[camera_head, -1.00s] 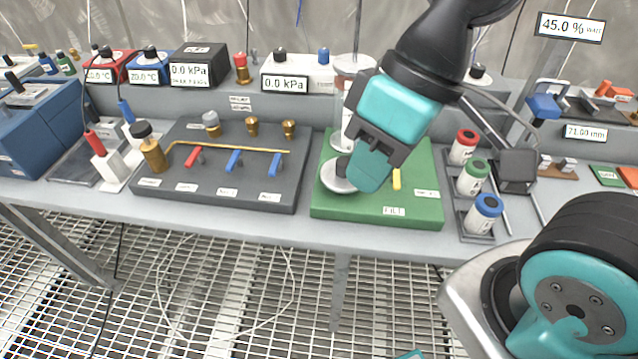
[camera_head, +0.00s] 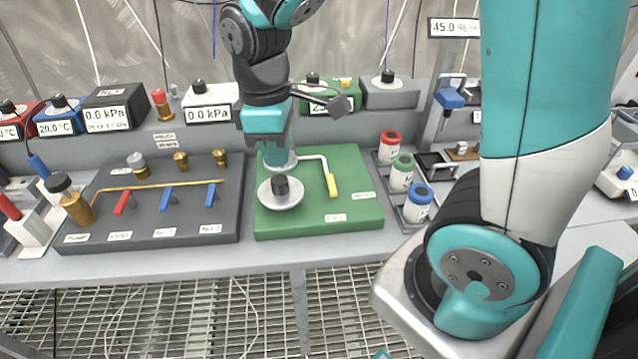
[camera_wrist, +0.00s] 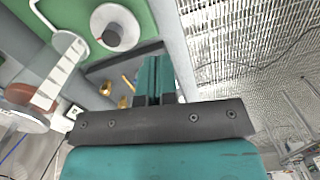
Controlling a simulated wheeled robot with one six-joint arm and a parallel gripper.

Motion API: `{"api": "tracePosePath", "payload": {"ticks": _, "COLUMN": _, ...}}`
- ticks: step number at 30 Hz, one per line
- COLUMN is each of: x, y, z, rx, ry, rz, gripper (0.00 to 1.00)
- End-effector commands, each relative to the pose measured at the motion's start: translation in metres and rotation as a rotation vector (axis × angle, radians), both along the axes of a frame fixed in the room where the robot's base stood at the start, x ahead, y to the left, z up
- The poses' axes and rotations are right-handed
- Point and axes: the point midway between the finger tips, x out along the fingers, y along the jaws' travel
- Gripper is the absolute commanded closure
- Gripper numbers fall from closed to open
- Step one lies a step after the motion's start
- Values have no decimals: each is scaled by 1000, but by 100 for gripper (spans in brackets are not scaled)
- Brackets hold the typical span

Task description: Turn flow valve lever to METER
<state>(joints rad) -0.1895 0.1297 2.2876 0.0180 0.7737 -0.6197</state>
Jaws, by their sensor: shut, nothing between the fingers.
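A lever with a yellow handle (camera_head: 332,185) stands on the green board (camera_head: 270,226), its handle pointing toward the front. Of its two small white labels, the front one (camera_head: 335,217) seems to read FILL; the right one (camera_head: 363,195) is too small to read. A round pale disc with a black knob (camera_head: 281,194) is left of the lever; it also shows in the wrist view (camera_wrist: 113,28). My gripper (camera_head: 277,150) is shut and empty above the back left of the green board, behind the disc and apart from the lever. In the wrist view its closed teal fingers (camera_wrist: 155,80) hide what lies beneath.
A dark board (camera_head: 130,232) with red and blue levers and brass fittings lies left. Capped bottles (camera_head: 401,172) stand right. A clear cylinder (camera_wrist: 40,90) is near my gripper in the wrist view. My arm covers the right side. Room above the board's front right is clear.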

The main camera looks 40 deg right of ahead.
Motion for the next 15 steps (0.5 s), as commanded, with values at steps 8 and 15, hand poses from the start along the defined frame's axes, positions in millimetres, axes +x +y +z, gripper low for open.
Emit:
{"api": "tracePosePath", "payload": {"ticks": 8, "x": 51, "y": -77, "z": -61, "rx": -240, "ry": 168, "rz": 155, "gripper": 100}}
{"api": "tracePosePath", "payload": {"ticks": 15, "x": 56, "y": -88, "z": -67, "rx": -271, "ry": 199, "rz": 182, "gripper": 100}}
